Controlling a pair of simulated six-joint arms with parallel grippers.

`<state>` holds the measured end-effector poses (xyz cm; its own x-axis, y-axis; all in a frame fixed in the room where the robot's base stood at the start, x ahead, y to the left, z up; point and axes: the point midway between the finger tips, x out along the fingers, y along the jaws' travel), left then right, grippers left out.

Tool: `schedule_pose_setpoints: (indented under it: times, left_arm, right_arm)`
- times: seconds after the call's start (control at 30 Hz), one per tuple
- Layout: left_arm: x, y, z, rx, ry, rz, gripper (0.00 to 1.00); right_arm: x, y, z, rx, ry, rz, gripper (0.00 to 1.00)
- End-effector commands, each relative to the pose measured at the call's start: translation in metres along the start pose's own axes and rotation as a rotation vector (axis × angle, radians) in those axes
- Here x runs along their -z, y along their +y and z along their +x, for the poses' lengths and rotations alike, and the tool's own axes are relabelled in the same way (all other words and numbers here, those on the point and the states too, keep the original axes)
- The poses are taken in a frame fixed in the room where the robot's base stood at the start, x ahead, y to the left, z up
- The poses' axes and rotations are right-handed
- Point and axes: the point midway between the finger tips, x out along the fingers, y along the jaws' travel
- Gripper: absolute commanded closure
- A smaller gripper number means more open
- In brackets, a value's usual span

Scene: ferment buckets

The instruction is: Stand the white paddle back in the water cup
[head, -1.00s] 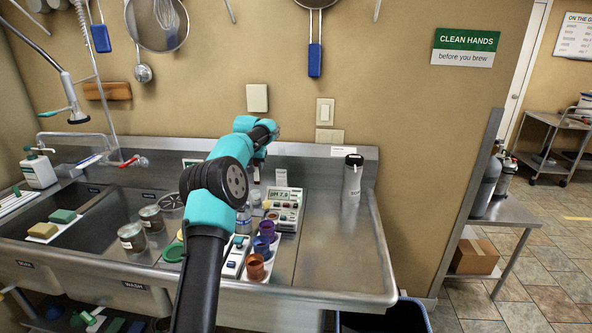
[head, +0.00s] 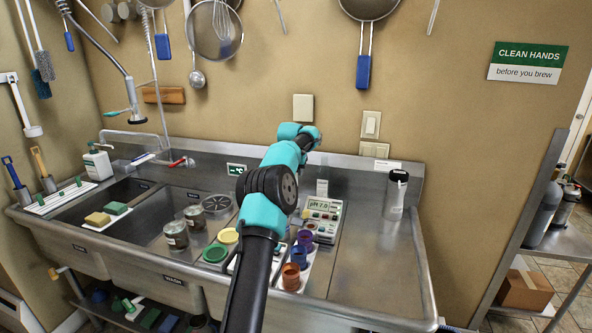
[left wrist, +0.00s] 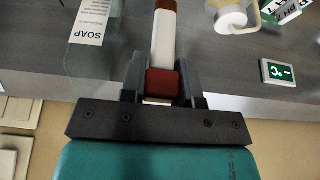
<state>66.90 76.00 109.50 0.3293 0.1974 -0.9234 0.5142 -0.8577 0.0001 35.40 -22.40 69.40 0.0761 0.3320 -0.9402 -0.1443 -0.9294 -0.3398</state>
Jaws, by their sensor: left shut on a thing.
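My left gripper (left wrist: 162,64) is shut on a white stick with dark red ends, which I take for the white paddle (left wrist: 163,38). The fingers hold it at its red block, and the shaft points to the top of the left wrist view. In the head view my left gripper (head: 312,133) is at the back of the sink counter, before the wall; its fingers and the paddle cannot be made out there. A whitish cup with a handle (left wrist: 232,20) is right of the paddle in the wrist view, apart from it; I cannot tell if it is the water cup.
Orange (head: 291,276), blue (head: 299,255) and purple (head: 305,238) cups stand beside my arm. A pH meter (head: 322,214) is behind them. The counter's right end (head: 385,270) is clear. A soap-labelled container (left wrist: 92,25) shows in the wrist view.

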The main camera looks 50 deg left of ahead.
Motion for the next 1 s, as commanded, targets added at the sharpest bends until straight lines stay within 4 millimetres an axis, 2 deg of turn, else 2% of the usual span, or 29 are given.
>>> schedule_pose_setpoints:
  times: [1.0]
  left_arm:
    - [-0.030, 0.000, 0.072, 0.000, -0.001, 0.000, 0.97]
  right_arm:
    - [0.000, 0.000, 0.000, 0.000, 0.000, 0.000, 0.57]
